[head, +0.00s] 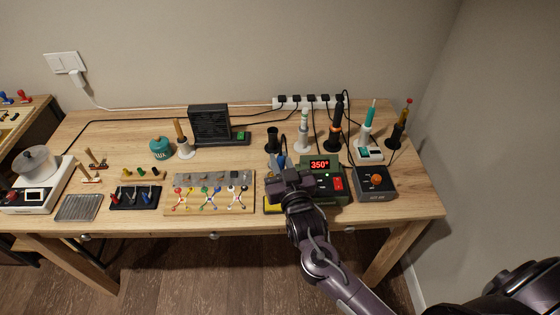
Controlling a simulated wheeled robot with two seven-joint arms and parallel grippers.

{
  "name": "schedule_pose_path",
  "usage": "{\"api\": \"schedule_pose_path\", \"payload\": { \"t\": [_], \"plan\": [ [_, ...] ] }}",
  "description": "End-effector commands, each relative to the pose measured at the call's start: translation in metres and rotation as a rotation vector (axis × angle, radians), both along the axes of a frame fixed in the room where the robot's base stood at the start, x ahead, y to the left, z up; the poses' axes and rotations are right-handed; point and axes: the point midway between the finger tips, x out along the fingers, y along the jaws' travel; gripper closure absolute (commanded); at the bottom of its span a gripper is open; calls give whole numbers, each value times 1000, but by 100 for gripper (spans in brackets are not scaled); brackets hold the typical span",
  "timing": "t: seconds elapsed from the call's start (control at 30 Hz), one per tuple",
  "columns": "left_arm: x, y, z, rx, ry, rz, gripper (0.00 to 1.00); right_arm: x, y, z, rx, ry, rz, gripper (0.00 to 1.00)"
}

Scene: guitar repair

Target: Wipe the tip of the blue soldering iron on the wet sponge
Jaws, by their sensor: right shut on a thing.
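My right gripper (285,180) reaches over the front of the workbench and is shut on the blue soldering iron (283,161). Only a little blue shows just behind the gripper; the iron's tip is hidden. The yellow sponge (272,209) lies at the front of the bench, just below and left of the gripper in the picture, and is partly covered by it. I cannot tell whether the tip touches the sponge. My left gripper is out of view.
A soldering station (337,184) reading 350° stands close to the right of my gripper. A board with colored wires (210,208) lies to its left. Several stands with irons, a black fan unit (210,124) and a power strip (311,101) line the back.

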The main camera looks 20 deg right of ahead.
Motion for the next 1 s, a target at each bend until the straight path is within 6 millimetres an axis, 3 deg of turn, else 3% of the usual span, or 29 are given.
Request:
{"api": "schedule_pose_path", "payload": {
  "t": [0.03,0.6,1.0],
  "plan": [
    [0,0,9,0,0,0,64,0,0,10,1,-1,0,100],
    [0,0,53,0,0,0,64,0,0,55,1,-2,-1,100],
    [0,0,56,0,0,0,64,0,0,58,1,-2,-1,100]
  ]
}}
